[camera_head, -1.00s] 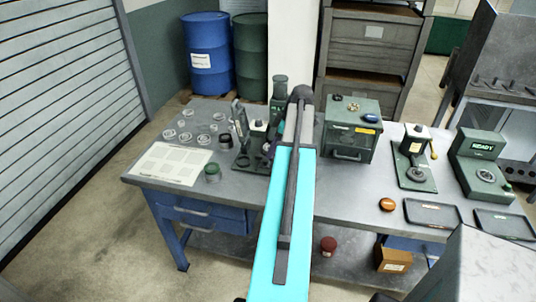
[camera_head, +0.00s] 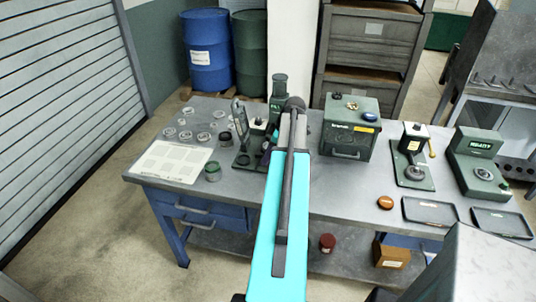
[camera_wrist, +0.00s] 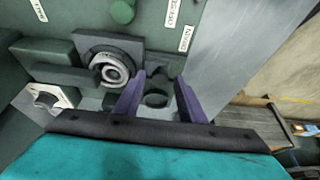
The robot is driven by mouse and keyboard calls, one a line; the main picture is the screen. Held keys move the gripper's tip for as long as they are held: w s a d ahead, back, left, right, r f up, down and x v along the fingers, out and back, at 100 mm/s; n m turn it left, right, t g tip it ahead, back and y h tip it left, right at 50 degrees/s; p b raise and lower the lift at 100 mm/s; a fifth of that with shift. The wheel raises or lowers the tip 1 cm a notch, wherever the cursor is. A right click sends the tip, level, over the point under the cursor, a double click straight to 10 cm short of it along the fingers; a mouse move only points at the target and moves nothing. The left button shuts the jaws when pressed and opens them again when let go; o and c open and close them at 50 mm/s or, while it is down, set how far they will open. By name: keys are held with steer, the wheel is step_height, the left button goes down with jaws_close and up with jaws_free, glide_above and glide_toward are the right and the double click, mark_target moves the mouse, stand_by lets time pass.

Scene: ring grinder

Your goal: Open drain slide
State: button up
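The green grinder machine (camera_head: 278,88) stands on the bench behind my arm, which hides much of it. In the wrist view its green body (camera_wrist: 60,52) fills the left and top, with a metal ring (camera_wrist: 112,68) seated in a dark holder. A round green knob (camera_wrist: 122,11) is at the top, near white labels. I cannot tell which part is the drain slide. My gripper (camera_wrist: 160,78) has two purple fingers apart, with nothing seen held between them. A dark round opening or cup (camera_wrist: 156,98) lies between the fingers.
Left on the bench (camera_head: 240,190) are a white sheet (camera_head: 170,162), several rings and a green jar (camera_head: 212,171). Right are a green box (camera_head: 350,135), a press (camera_head: 413,160), a "READY" device (camera_head: 480,160), an orange disc (camera_head: 385,202) and dark trays (camera_head: 430,212).

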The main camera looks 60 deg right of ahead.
jaws_close()
steer(key=shift+s+a+b, duration=0.25)
steer(key=shift+a+b, duration=0.05)
steer(key=shift+a, duration=0.4)
steer(key=shift+s+a+b, duration=0.2)
steer(key=shift+a+b, duration=0.1)
steer(key=shift+a, duration=0.4)
steer(key=shift+o, duration=1.1)
jaws_free()
steer(key=shift+r, duration=0.1)
steer(key=b+v, duration=0.3)
steer(key=v, duration=1)
steer(key=shift+r+b, duration=0.3)
steer(key=shift+b, duration=0.1)
steer(key=shift+d, duration=0.1)
